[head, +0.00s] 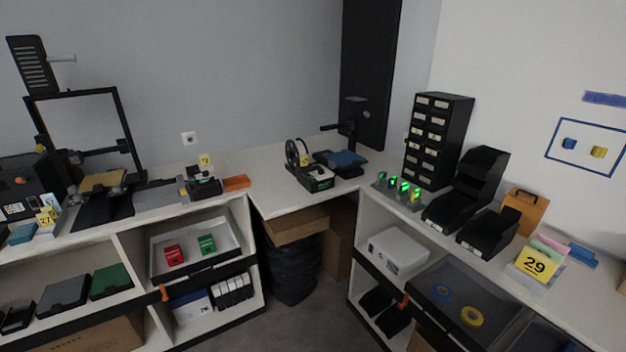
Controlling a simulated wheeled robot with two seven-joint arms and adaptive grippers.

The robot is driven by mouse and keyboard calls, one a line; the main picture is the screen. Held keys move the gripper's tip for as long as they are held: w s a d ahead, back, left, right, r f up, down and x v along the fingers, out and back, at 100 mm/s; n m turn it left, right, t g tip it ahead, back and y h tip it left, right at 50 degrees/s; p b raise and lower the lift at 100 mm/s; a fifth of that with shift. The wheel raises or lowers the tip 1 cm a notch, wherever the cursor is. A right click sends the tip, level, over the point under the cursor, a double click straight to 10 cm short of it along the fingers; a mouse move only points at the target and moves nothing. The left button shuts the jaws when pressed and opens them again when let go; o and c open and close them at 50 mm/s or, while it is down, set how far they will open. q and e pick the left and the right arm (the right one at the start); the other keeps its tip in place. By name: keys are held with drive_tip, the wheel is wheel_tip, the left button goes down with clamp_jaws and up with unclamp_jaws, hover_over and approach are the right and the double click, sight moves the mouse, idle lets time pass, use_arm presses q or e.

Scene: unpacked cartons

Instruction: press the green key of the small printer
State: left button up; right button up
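A small black device (319,179) with a pale front stands on the corner of the worktop, with a black reel (297,153) behind it; it looks like the small printer. Another small black device (204,187) with a yellow tag (205,160) stands on the left counter, and I cannot tell for sure which one is the printer. Both are too small in view to make out a green key. Neither of my grippers is in the head view.
Several green-lit items (404,187) stand on the right counter (380,200). A black drawer cabinet (437,140) and black bins (487,232) are beside them. A large open-frame machine (76,92) stands at left. A black bag (291,270) sits below the corner; grey floor is clear.

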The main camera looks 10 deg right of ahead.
clamp_jaws()
idle(1.1)
drive_tip(key=shift+s+d, duration=0.15)
drive_tip(key=shift+d, duration=0.05)
